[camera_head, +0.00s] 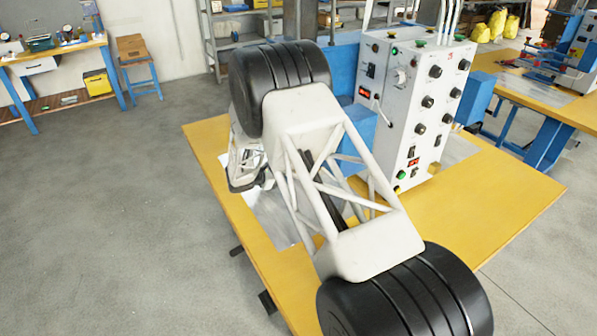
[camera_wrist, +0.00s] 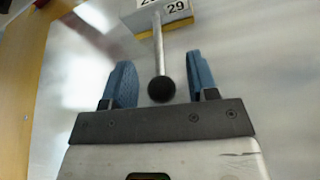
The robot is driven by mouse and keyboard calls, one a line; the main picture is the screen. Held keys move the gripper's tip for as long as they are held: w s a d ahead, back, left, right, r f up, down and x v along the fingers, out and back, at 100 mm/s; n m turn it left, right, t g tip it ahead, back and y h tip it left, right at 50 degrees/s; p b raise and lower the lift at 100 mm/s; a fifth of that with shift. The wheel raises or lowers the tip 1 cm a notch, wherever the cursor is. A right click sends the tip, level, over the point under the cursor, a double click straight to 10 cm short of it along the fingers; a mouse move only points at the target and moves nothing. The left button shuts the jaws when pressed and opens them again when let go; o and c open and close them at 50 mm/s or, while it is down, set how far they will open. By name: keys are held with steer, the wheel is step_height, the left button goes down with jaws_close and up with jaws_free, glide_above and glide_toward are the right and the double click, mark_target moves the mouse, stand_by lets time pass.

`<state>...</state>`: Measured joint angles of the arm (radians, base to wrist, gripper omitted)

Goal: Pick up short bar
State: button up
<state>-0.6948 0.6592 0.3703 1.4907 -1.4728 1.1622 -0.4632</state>
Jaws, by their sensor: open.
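In the wrist view, my gripper (camera_wrist: 159,62) is open, with one blue finger on each side. A metal rod (camera_wrist: 158,48) with a black ball knob (camera_wrist: 161,89) lies in the picture between the fingers, with nothing gripped. The rod runs up to a pale block (camera_wrist: 163,16) marked 29, with a yellow lower edge, cut off by the top of the picture. I cannot tell whether this piece is the short bar, and no other bar is clear. In the head view, my arm hides the gripper's fingers and much of the work area.
A grey control box (camera_head: 418,100) with knobs and switches stands on the yellow table (camera_head: 500,205), right of my arm. Blue machine parts stand behind my arm. A grey metal sheet (camera_wrist: 75,90) lies under the gripper. The table's front right is clear.

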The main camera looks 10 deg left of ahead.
steer(key=shift+c, duration=0.5)
jaws_close()
steer(key=shift+r, duration=0.15)
steer(key=shift+r, duration=0.15)
steer(key=s+a, duration=1.4)
steer(key=s, duration=0.3)
steer(key=s+a, duration=1.5)
steer(key=s, duration=0.2)
steer(key=shift+s, duration=0.2)
steer(key=shift+a, duration=0.1)
